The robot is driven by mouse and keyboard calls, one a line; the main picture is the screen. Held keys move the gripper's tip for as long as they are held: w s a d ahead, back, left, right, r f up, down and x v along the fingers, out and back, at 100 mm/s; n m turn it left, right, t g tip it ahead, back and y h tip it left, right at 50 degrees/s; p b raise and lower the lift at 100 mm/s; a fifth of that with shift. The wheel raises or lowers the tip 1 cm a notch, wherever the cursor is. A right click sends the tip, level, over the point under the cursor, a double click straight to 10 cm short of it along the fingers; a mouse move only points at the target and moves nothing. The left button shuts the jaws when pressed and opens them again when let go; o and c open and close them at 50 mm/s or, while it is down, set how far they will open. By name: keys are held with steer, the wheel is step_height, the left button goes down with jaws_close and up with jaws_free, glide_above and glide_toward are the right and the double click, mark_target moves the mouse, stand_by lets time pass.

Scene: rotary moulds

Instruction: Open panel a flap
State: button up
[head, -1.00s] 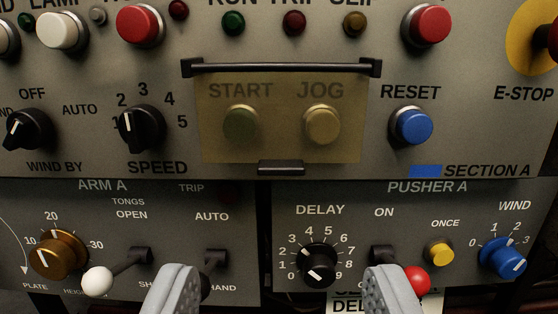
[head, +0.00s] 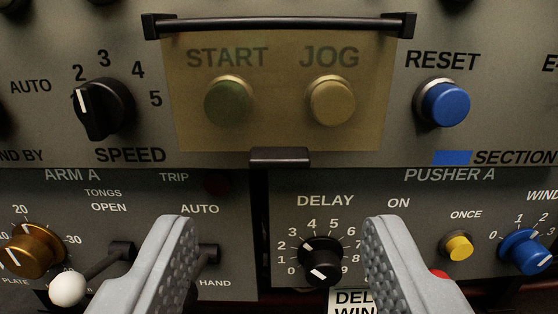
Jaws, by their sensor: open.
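The panel A flap (head: 278,113) is a see-through yellow cover, closed over the green START button (head: 228,101) and the pale JOG button (head: 331,100). A black hinge bar (head: 280,25) runs along its top edge. A small black grip tab (head: 280,157) sits at the middle of its bottom edge. My gripper (head: 278,235) is open and empty, with its two grey fingers apart. The fingertips appear below the tab in the picture, one to its left and one to its right. They do not appear to touch it.
A black SPEED knob (head: 103,109) is left of the flap and a blue RESET button (head: 446,103) is right. Below are a DELAY knob (head: 320,261), a white-balled lever (head: 68,288), a yellow ONCE button (head: 457,246) and a blue WIND knob (head: 524,251).

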mark_target(277, 160)
steer(key=b, duration=0.3)
steer(key=shift+w+f, duration=0.1)
steer(key=shift+w, duration=0.1)
steer(key=shift+w+b, duration=0.5)
steer(key=shift+w, duration=2.25)
steer(key=c, duration=1.1)
steer(key=shift+a, duration=0.15)
jaws_close()
steer(key=shift+r, duration=0.2)
